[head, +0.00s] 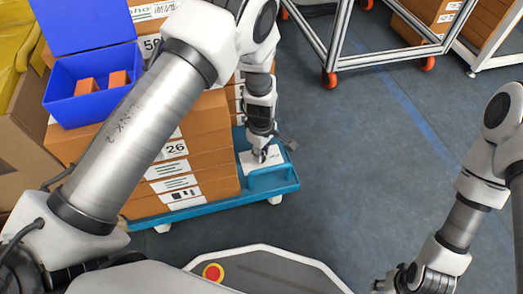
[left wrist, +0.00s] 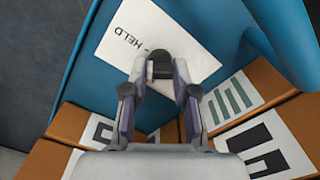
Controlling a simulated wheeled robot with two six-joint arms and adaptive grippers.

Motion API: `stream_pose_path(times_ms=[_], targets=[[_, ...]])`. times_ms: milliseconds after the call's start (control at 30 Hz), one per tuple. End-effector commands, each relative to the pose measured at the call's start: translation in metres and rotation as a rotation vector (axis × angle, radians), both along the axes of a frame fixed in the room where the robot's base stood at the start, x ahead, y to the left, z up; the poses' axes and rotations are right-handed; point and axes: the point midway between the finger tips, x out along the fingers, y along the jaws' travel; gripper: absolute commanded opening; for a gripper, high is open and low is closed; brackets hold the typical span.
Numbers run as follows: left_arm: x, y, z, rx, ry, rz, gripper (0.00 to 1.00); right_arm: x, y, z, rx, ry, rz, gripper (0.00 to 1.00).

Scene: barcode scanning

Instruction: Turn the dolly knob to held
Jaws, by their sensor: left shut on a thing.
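The blue dolly (head: 285,187) stands on the floor under a stack of cartons. A white plate (head: 247,163) lies on its bare end, and the left wrist view shows the word HELD on this plate (left wrist: 137,28). A dark knob (left wrist: 160,57) stands on the plate, to the right of the word. My left gripper (left wrist: 158,80) reaches down to the plate with its fingers shut on the knob; in the head view the gripper (head: 262,153) hides the knob. The knob's exact pointing direction is unclear. My right gripper (head: 392,284) hangs at the bottom right, away from the dolly; its fingers are unclear.
Brown cartons (head: 205,150) with white labels fill the dolly's left part. A blue bin (head: 66,103) with orange blocks sits on top. A white frame cart (head: 345,45) with red casters stands behind. The grey floor (head: 360,170) to the right is clear.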

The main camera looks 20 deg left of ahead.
Motion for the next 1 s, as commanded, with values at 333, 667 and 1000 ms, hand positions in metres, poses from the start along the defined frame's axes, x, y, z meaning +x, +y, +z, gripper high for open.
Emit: stream_pose_path(times_ms=[333,667,1000], targets=[[-0.001,0.000,0.005,0.000,0.002,-0.140,0.00,-0.001,0.001,0.030,0.001,0.004,0.005,0.40],[-0.001,0.000,0.005,0.000,0.001,-0.393,0.00,-0.003,0.001,0.065,0.001,0.008,0.012,0.40],[-0.001,0.000,0.002,0.000,0.002,-0.593,0.00,-0.003,0.001,0.085,0.001,0.008,0.011,0.40]])
